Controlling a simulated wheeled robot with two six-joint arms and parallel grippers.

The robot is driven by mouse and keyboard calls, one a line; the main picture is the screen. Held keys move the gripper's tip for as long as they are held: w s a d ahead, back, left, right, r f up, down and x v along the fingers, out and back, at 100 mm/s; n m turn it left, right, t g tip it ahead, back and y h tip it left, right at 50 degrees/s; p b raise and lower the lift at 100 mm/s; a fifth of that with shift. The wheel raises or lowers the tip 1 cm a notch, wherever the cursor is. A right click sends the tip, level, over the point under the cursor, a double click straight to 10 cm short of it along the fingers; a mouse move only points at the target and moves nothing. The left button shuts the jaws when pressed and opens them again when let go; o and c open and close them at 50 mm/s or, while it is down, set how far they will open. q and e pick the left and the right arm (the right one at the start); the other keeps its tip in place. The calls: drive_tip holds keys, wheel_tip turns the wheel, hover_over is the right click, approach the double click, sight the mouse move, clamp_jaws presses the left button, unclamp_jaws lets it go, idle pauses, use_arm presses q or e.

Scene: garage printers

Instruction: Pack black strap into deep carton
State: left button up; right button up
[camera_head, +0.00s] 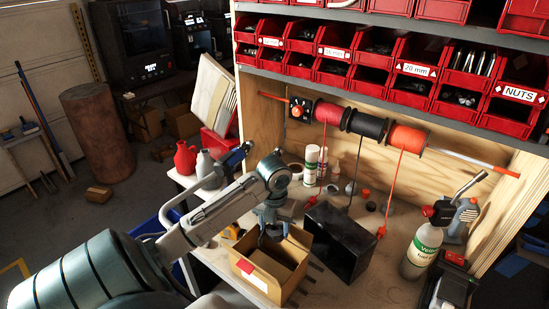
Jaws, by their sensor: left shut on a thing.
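The deep carton (252,274) is an open brown cardboard box with a white label and a red mark on its front. It stands on the workbench near the middle of the view. My left gripper (272,238) points down over the carton's open top, at about rim height near its back side. It is shut on a small dark thing, which I take to be the black strap; the jaws and shadow hide most of it. Its shape and any contact with the carton are unclear. My right gripper is not in view.
A black box (345,241) stands close to the carton's right. Spools with hanging cords (368,126) are above the bench, below red parts bins (411,94). White bottles (311,165) stand behind.

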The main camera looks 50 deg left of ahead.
sight(275, 247)
use_arm(q)
drive_tip(key=shift+f+b, duration=0.35)
drive_tip(key=shift+f, duration=0.45)
drive_tip(key=shift+f+b, duration=1.1)
drive_tip(key=shift+f, duration=0.6)
drive_tip(key=shift+f+b, duration=1.15)
drive_tip(key=shift+f, duration=0.6)
drive_tip(key=shift+f+b, duration=0.45)
drive_tip(key=shift+f, duration=0.35)
drive_tip(key=o, duration=1.2)
drive_tip(key=shift+c, duration=0.2)
